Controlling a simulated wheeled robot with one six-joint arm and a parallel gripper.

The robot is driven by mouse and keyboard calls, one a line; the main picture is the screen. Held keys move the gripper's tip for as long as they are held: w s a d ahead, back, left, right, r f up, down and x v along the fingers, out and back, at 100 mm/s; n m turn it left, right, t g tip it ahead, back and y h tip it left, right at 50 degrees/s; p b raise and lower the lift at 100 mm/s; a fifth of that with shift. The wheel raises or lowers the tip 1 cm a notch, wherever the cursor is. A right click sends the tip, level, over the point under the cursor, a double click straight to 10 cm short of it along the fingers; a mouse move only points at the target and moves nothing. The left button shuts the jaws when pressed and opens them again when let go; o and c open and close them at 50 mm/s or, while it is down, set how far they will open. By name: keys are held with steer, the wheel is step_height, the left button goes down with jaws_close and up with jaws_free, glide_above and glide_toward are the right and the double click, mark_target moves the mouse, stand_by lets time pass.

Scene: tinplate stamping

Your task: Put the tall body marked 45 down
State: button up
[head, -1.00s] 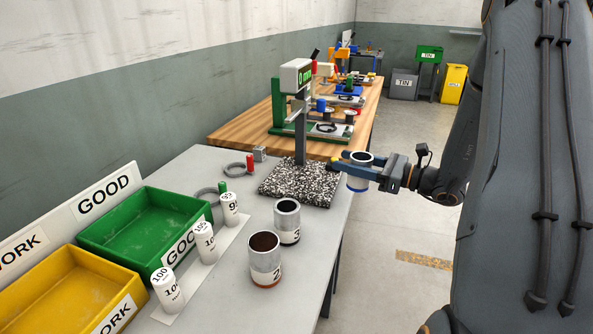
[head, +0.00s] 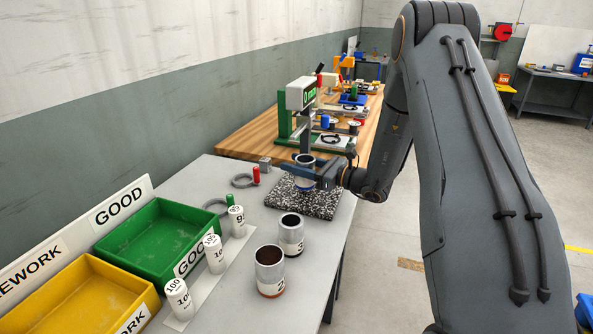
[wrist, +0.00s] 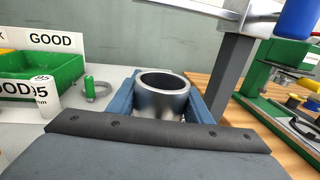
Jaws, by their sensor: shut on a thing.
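A metal can body (head: 305,159), open at the top, is held upright between the blue jaws of my gripper (head: 307,173). No number on it can be read now. In the wrist view the body (wrist: 163,101) sits between the two jaws, its rim above them and its lower part hidden. In the head view it is over the speckled stone plate (head: 312,205), close to the gauge's grey post (head: 306,140). I cannot tell whether its base touches the plate.
Two open can bodies, marked 2 (head: 270,275) and 3 (head: 291,240), stand in front of the plate. White cylinders (head: 215,254) stand in a row beside the green GOOD bin (head: 158,236) and the yellow bin (head: 80,290). A grey ring (head: 243,181) lies left of the plate.

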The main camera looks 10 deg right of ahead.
steer(key=shift+f+p, duration=0.5)
steer(key=shift+f, duration=1)
steer(key=shift+f, duration=0.15)
steer(key=o, duration=1.1)
steer(key=shift+s+d, duration=0.15)
steer(key=shift+d, duration=0.05)
steer(key=b+v, duration=0.3)
steer(key=v, duration=0.8)
steer(key=shift+s+d, duration=0.2)
steer(key=shift+s, duration=0.1)
